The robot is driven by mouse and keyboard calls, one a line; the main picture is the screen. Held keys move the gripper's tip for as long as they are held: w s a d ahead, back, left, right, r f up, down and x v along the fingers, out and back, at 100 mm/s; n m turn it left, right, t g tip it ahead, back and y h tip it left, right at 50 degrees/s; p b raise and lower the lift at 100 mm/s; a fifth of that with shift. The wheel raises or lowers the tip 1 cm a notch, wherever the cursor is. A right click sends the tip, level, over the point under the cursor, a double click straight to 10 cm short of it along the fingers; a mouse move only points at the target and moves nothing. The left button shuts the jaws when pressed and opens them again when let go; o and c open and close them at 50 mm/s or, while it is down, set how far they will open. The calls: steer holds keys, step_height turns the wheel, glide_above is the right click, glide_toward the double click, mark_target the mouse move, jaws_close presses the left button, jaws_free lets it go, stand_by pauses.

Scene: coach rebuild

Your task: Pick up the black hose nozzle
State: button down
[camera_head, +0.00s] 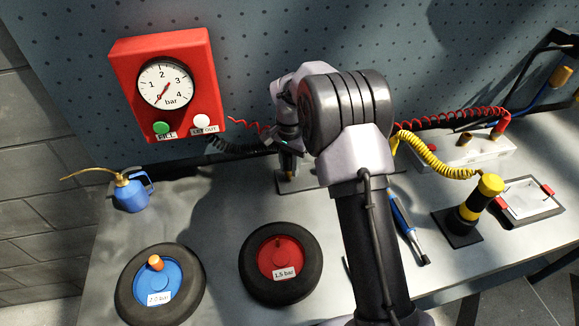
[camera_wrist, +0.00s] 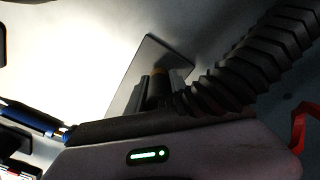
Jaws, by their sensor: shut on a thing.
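The black hose nozzle (camera_wrist: 158,86) is upright at a dark base plate (camera_wrist: 128,88), with a brownish band near its top and its ribbed black hose (camera_wrist: 240,70) running up to the right in the wrist view. My gripper (camera_head: 289,160) is shut on the nozzle, behind the two wheels in the head view. My wrist and gripper hide most of the nozzle there. The black coiled hose (camera_head: 238,149) reaches it from the left. I cannot tell whether the nozzle touches the plate.
A red gauge box (camera_head: 120,70) hangs on the pegboard. A blue oil can (camera_head: 131,195), a blue-hubbed wheel (camera_head: 190,286) and a red-hubbed wheel (camera_head: 312,262) are on the left. A blue-handled tool (camera_head: 406,226), yellow nozzle (camera_head: 488,187) and clipboard (camera_head: 527,199) are on the right.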

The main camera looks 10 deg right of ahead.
steer(key=r, duration=0.1)
steer(key=r+p, duration=0.1)
steer(key=shift+s+d+r, duration=0.1)
steer(key=shift+s+r, duration=0.2)
steer(key=shift+s, duration=0.05)
steer(key=s+d+r+p, duration=0.1)
steer(key=s+d, duration=0.1)
steer(key=s, duration=0.5)
steer(key=s+d+p, duration=0.1)
steer(key=s+d, duration=0.1)
steer(key=s, duration=0.6)
step_height(320, 180, up, 5)
steer(key=p, duration=0.3)
steer(key=shift+a+f, duration=0.1)
steer(key=shift+a, duration=0.05)
